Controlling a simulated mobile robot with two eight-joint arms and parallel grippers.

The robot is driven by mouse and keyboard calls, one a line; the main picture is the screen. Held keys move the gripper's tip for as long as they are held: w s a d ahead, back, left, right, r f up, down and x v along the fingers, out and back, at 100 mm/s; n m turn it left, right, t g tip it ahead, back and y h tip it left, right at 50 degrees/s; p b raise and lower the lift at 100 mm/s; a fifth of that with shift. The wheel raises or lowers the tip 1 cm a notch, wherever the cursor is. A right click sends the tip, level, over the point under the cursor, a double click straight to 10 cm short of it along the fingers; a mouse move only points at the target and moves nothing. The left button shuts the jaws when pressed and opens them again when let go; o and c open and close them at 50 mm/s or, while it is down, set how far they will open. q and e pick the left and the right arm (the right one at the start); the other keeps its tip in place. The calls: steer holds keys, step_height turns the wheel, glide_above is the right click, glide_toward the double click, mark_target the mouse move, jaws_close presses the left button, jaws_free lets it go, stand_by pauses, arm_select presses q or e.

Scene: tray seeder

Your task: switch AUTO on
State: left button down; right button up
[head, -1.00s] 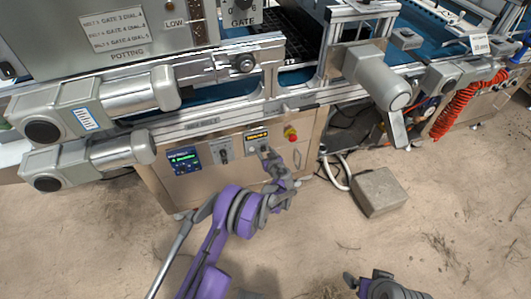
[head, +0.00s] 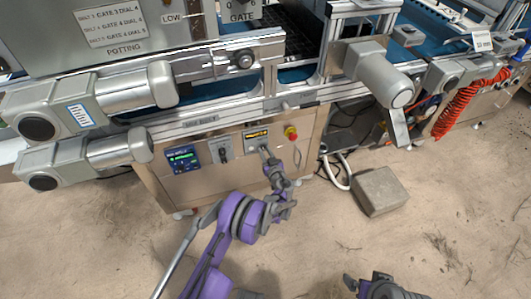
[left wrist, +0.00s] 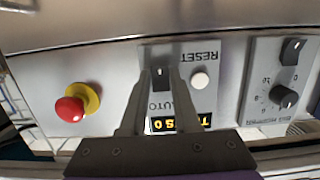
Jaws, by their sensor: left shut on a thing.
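The AUTO switch (left wrist: 160,73) is a small dark lever on a grey plate, upside down in the left wrist view. The label AUTO is beside it. My left gripper (left wrist: 160,76) has its two fingertips on either side of the lever and is shut on it. In the head view my left gripper (head: 266,152) reaches the cabinet's control panel (head: 247,138) and hides the switch. The lever's exact position is hard to tell. Part of my right arm with its gripper (head: 352,282) shows at the bottom edge, its jaws unclear.
A red emergency button on a yellow base (left wrist: 76,103) sits near the switch. A white RESET button (left wrist: 200,80) and a dial (left wrist: 284,97) are on the other side. A lit display (left wrist: 180,123) is close by.

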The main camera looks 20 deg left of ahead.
stand_by(0.3)
arm_select(q)
steer(key=c, duration=0.6)
jaws_free()
steer(key=shift+c, duration=0.2)
steer(key=p+v, duration=0.1)
steer(key=v, duration=0.9)
steer(key=shift+s+d+f, duration=0.15)
steer(key=shift+s+d, duration=0.05)
steer(key=shift+s, duration=0.15)
